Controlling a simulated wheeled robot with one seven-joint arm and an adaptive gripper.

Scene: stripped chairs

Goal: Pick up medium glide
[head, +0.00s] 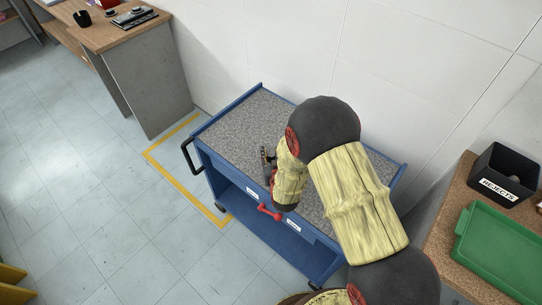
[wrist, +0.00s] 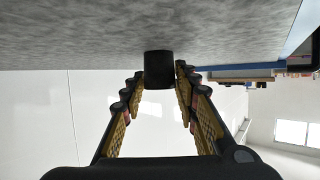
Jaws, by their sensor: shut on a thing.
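The medium glide looks to be the short black cylinder (wrist: 158,70) in the wrist view. My gripper (wrist: 161,76) is shut on it, with a ribbed finger on each side. In the head view my gripper (head: 267,163) is low over the grey speckled top (head: 240,122) of a blue cart, near its front edge. My arm covers part of the cart top, and I cannot make out the glide there. In the wrist view the cylinder's end overlaps the grey surface; I cannot tell whether it touches.
The cart has a red drawer handle (head: 269,212) in front and a black push handle (head: 188,155) at its left. A black REJECTS bin (head: 505,172) and a green tray (head: 500,252) stand on a cork-coloured bench at right. A wooden desk (head: 125,38) stands at upper left.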

